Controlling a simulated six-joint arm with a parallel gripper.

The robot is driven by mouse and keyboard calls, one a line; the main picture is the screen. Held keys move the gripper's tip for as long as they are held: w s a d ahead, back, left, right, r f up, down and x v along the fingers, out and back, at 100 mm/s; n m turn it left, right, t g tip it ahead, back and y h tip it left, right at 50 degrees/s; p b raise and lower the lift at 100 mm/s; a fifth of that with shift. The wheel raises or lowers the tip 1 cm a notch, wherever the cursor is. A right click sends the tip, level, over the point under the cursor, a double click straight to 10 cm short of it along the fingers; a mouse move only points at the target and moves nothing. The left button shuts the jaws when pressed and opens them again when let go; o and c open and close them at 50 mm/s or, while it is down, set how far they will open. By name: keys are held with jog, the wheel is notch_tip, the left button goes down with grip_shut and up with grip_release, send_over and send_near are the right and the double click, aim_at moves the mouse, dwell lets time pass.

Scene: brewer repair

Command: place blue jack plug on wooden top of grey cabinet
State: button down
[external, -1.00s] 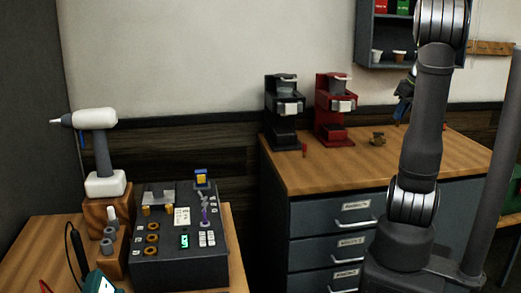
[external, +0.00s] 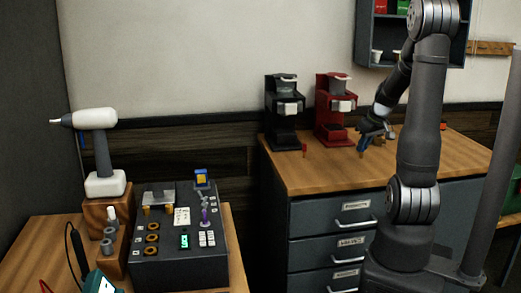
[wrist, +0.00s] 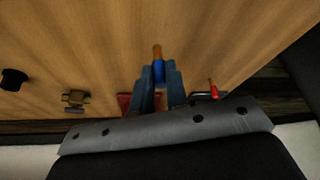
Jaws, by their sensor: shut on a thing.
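The blue jack plug (wrist: 158,70) shows in the wrist view between the two blue-grey fingers of my gripper (wrist: 159,88). My gripper is shut on it, and its brass tip points away from the fingers. The plug's blue part (external: 361,145) shows small below the gripper there. I cannot tell how close its tip is to the wood.
A black brewer (external: 283,110) and a red brewer (external: 334,108) stand at the back of the top. A small red plug (wrist: 212,87) and a brass part (wrist: 75,98) are nearby. The front of the top is clear. A control box (external: 178,265) stands on the left bench.

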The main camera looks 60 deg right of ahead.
aim_at(363, 151)
jog(key=shift+w+f, duration=0.15)
jog(key=shift+w, duration=0.1)
jog(key=shift+f, duration=2)
jog(key=c, duration=1.4)
grip_release()
jog(key=shift+f, duration=0.15)
jog(key=shift+s+r, duration=0.15)
jog(key=shift+r, duration=0.5)
jog(key=v, duration=1.1)
jog(key=shift+s, duration=0.1)
